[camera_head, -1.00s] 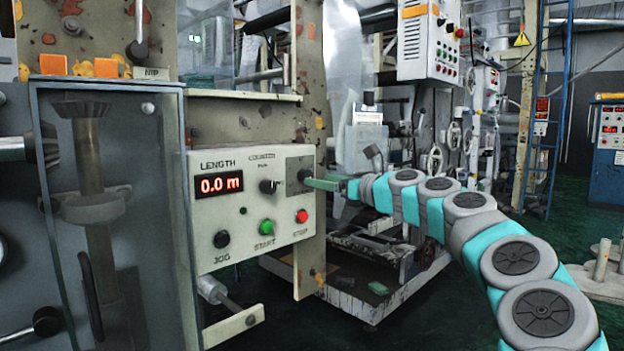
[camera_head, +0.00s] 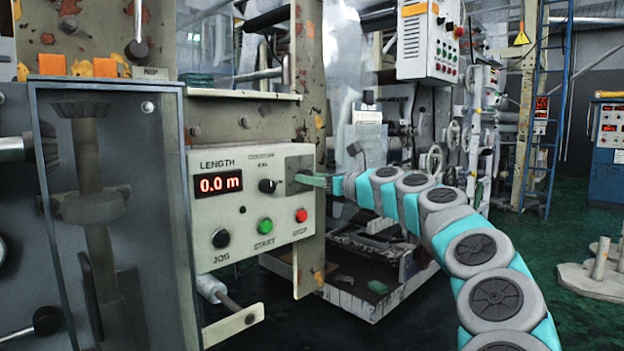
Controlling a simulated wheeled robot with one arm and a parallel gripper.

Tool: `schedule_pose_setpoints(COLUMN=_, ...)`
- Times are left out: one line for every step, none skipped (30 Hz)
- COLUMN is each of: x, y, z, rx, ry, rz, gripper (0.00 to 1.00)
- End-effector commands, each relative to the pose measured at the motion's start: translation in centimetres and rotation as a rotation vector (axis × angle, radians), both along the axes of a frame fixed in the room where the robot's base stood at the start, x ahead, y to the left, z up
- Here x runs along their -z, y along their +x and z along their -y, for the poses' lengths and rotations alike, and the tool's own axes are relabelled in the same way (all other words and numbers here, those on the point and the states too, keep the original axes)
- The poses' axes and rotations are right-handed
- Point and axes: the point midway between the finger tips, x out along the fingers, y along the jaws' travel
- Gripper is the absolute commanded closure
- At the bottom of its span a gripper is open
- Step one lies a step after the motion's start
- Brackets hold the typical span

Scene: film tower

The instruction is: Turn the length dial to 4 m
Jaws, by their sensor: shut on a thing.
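The cream control panel (camera_head: 240,235) carries a red length display (camera_head: 219,184) reading 0.0 m. A small black knob (camera_head: 267,186) sits right of the display. The length dial is on the grey plate (camera_head: 300,163) at the panel's upper right; my gripper hides most of it. My gripper (camera_head: 303,179) reaches in from the right and is shut on the length dial. The dial's setting cannot be read from here.
Below are a black jog button (camera_head: 221,238), a green start button (camera_head: 265,226) and a red stop button (camera_head: 301,215). A clear guard box (camera_head: 115,220) stands at the left. A rusty post (camera_head: 310,120) rises behind the panel's right edge.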

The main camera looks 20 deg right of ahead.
Motion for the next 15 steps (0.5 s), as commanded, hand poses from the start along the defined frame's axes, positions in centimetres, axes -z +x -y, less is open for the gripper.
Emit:
schedule_pose_setpoints(x=0.0, y=-0.01, z=0.01, rx=0.0, ry=0.0, rz=0.0, gripper=0.68)
schedule_pose_setpoints(x=0.0, y=-0.01, z=0.01, rx=0.0, ry=0.0, rz=0.0, gripper=0.72)
schedule_pose_setpoints(x=-0.01, y=-0.01, z=0.01, rx=0.0, ry=0.0, rz=0.0, gripper=0.76)
schedule_pose_setpoints(x=-0.01, y=0.0, z=0.02, rx=0.001, ry=0.0, rz=0.0, gripper=0.79)
schedule_pose_setpoints(x=-0.01, y=0.0, z=0.02, rx=0.001, ry=0.0, rz=0.0, gripper=0.83)
schedule_pose_setpoints(x=0.0, y=0.0, z=0.02, rx=0.001, ry=0.0, rz=0.0, gripper=0.87)
schedule_pose_setpoints(x=0.0, y=0.0, z=0.02, rx=0.001, ry=0.0, rz=0.0, gripper=0.91)
schedule_pose_setpoints(x=0.0, y=0.0, z=0.02, rx=0.001, ry=0.0, rz=0.0, gripper=0.94)
schedule_pose_setpoints(x=0.0, y=-0.01, z=0.03, rx=0.001, ry=0.0, rz=0.0, gripper=0.99)
schedule_pose_setpoints(x=0.0, y=-0.01, z=0.03, rx=0.001, ry=0.0, rz=0.0, gripper=1.0)
schedule_pose_setpoints(x=0.0, y=-0.01, z=0.04, rx=0.001, ry=0.0, rz=0.0, gripper=1.0)
schedule_pose_setpoints(x=0.0, y=-0.01, z=0.04, rx=0.001, ry=0.0, rz=0.0, gripper=1.0)
schedule_pose_setpoints(x=0.0, y=-0.01, z=0.04, rx=0.001, ry=0.0, rz=0.0, gripper=1.0)
schedule_pose_setpoints(x=0.0, y=-0.01, z=0.04, rx=0.001, ry=-0.001, rz=0.0, gripper=1.0)
schedule_pose_setpoints(x=0.0, y=0.0, z=0.02, rx=0.0, ry=-0.002, rz=0.001, gripper=1.0)
